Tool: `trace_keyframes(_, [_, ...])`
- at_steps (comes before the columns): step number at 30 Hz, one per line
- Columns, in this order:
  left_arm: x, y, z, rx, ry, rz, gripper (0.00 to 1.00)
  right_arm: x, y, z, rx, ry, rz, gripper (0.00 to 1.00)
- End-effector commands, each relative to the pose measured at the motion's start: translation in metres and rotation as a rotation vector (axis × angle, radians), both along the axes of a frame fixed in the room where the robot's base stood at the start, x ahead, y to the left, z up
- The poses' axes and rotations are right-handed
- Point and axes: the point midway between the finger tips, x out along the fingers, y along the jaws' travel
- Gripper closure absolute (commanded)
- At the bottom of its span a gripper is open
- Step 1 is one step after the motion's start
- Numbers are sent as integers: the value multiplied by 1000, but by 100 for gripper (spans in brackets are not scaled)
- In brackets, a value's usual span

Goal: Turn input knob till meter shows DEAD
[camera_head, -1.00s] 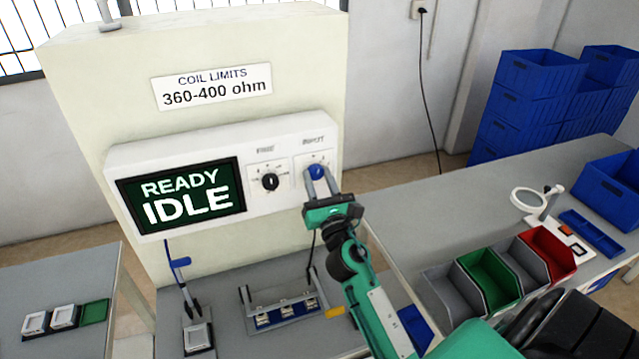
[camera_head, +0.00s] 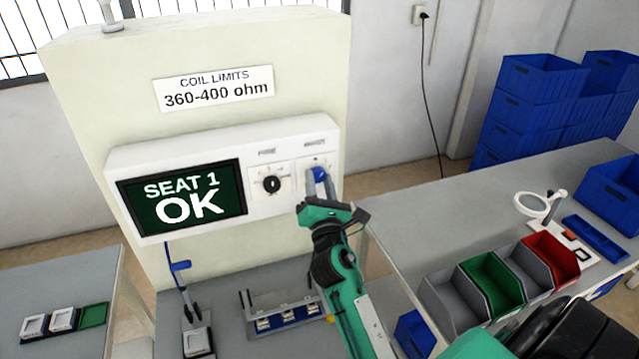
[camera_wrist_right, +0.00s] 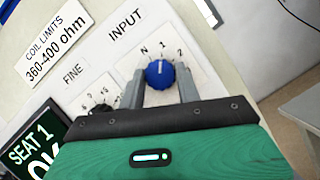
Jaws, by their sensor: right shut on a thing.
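The meter screen (camera_head: 184,198) reads "SEAT 1 OK" in white on dark green; part of it also shows in the right wrist view (camera_wrist_right: 35,145). The blue input knob (camera_wrist_right: 160,74) sits under the word INPUT, with N, 1 and 2 marked around it. Its white pointer line points at about the 1. My right gripper (camera_head: 318,184) is shut on this knob, one finger on each side, and the fingers also show in the right wrist view (camera_wrist_right: 160,84). My left gripper is not in view.
A black FINE knob (camera_head: 271,185) is just left of the input knob. A "COIL LIMITS 360-400 ohm" sign (camera_head: 213,88) is above. Below is a fixture (camera_head: 285,312) with several small parts. Coloured bins (camera_head: 490,280) and a magnifier (camera_head: 532,203) are on the right bench.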

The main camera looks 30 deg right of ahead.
Motion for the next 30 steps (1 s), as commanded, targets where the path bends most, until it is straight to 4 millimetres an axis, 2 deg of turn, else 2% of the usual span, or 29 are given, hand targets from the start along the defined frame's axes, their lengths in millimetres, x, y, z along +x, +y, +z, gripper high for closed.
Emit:
trace_keyframes(6, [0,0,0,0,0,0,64,0,0,0,-1,0,0,89])
trace_keyframes(7, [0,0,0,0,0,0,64,0,0,0,-1,0,0,62])
trace_keyframes(10, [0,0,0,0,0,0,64,0,0,0,-1,0,0,45])
trace_keyframes(18, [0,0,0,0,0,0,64,0,0,0,-2,0,0,45])
trace_keyframes(22, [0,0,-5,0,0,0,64,-7,3,-5,-1,3,0,45])
trace_keyframes(26, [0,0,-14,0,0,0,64,-24,11,-14,-2,3,2,45])
trace_keyframes(30, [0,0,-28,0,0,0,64,-50,22,-26,1,3,1,45])
